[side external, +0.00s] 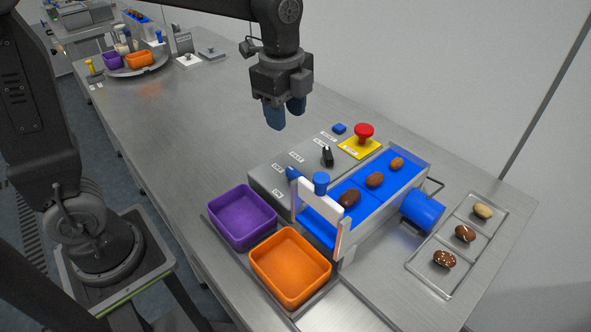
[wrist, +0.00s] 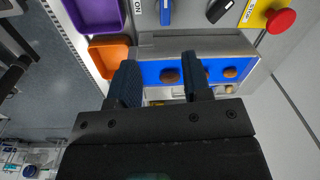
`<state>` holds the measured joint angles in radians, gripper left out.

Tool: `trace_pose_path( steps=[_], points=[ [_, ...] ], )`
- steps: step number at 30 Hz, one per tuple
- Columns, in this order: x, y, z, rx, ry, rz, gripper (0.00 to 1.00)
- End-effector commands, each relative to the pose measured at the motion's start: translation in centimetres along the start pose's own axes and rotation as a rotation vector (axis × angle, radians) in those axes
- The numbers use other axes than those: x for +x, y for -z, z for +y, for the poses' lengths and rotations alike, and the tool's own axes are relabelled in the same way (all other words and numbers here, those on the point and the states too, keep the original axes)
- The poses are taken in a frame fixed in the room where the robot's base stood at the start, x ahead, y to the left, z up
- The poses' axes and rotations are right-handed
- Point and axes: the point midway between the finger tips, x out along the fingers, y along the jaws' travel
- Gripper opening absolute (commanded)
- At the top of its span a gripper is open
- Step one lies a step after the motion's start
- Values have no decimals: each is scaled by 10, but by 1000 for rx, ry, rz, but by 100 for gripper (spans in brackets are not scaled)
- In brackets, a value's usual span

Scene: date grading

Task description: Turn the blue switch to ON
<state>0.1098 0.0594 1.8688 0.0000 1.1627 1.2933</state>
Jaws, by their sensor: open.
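The blue switch (side external: 292,173) is on the grey control panel (side external: 262,178), partly hidden behind the conveyor's end in the side external view. An ON label lies near it, with another label farther back. My gripper (side external: 286,112) is open and empty, high above the table behind the panel. In the wrist view its fingers (wrist: 160,65) are apart, below the switch.
A black knob (side external: 327,156), blue button (side external: 339,129) and red stop button (side external: 363,131) are on or beside the panel. A blue conveyor (side external: 337,229) carries several dates. Purple (side external: 243,218) and orange (side external: 290,266) bins stand in front. The table's left middle is clear.

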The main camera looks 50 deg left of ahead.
Motion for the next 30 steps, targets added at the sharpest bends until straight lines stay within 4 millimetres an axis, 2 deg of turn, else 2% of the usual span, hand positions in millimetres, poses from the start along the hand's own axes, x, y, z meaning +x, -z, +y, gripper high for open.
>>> trace_pose_path(
  steps=[4, 11, 24, 30],
  points=[
    [12, 8, -13, 138, -44, -9, 45],
    [30, 9, -14, 171, -54, -11, 45],
    [117, 8, -9, 167, -56, -11, 45],
    [142, 7, -8, 167, -52, -10, 45]
  ],
)
